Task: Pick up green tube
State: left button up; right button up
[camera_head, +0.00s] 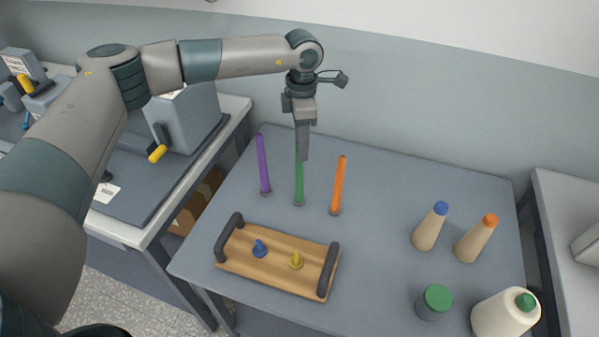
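The green tube (299,186) stands upright on the grey table, between a purple tube (263,165) on its left and an orange tube (338,186) on its right. My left gripper (303,156) points straight down at the green tube's top. Its fingers cover the upper end of the tube in this view. The fingers line up one behind the other, so I cannot tell whether they are open or shut on the tube. My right gripper is not in view.
A wooden tray (277,279) with dark handles holds a blue peg (259,248) and a yellow peg (296,260) at the front. The table's middle is clear.

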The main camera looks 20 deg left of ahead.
aim_at(299, 174)
pick_arm(q)
jog(key=f+p, duration=0.2)
jog(key=f, duration=0.1)
jog(key=f+p, duration=0.1)
jog(key=f, duration=0.1)
jog(key=shift+s+a, duration=0.2)
jog(key=shift+s, duration=0.1)
jog(key=shift+c, duration=0.6)
grip_shut()
